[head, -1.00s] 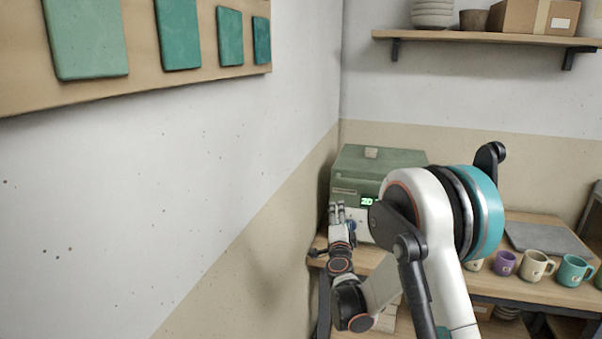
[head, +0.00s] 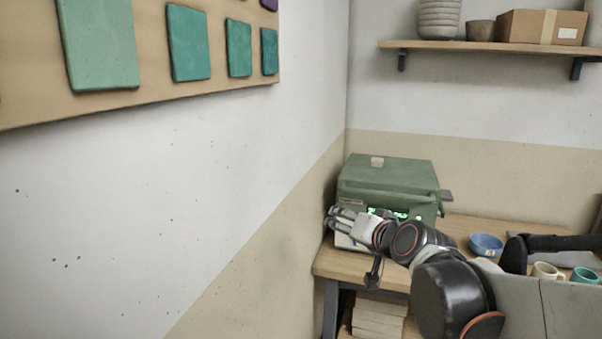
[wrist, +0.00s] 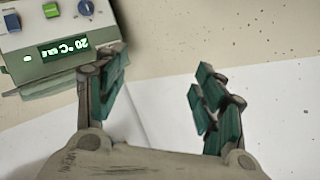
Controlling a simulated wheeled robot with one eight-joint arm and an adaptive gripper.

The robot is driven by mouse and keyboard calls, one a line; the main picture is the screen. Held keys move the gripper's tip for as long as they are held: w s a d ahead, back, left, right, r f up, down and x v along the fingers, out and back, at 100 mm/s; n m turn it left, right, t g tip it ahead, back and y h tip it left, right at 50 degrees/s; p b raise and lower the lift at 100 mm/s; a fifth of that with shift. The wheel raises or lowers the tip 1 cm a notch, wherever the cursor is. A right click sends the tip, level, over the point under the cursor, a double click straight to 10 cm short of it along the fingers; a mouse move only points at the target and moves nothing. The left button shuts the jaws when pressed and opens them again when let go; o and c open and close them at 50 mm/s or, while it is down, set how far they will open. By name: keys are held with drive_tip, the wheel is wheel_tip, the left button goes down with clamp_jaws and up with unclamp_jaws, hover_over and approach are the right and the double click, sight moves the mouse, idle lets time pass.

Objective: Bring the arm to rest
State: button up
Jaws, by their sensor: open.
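My gripper (head: 340,219) is at the left end of the wooden table, in front of the green kiln-like box (head: 388,178) in the head view. My arm reaches to it from the lower right. In the wrist view my gripper (wrist: 160,95) has its two green-padded fingers spread wide, with nothing between them. The box's control panel (wrist: 45,40) shows at the upper left there, with a lit display, a blue knob and a green button. I cannot tell from the head view whether the gripper touches the box.
A blue bowl (head: 486,245), a cream mug (head: 546,271) and a teal mug (head: 583,275) stand on the table (head: 345,266) at the right. The wall (head: 240,180) is close on the left. A shelf (head: 480,46) with a box and pots hangs above.

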drive_tip(key=s+d+f+n+g+h, duration=0.1)
drive_tip(key=s+d+f+g, duration=0.1)
drive_tip(key=s, duration=0.6)
drive_tip(key=s+d+f+n+g+h, duration=0.1)
drive_tip(key=s+d+f, duration=0.3)
drive_tip(key=s, duration=0.5)
drive_tip(key=s+d+f+n+g+h, duration=0.1)
drive_tip(key=s+d+f+g+h, duration=0.1)
drive_tip(key=s, duration=0.7)
drive_tip(key=shift+d+f+g, duration=0.5)
drive_tip(key=shift+d+f, duration=0.1)
drive_tip(key=shift+f, duration=0.3)
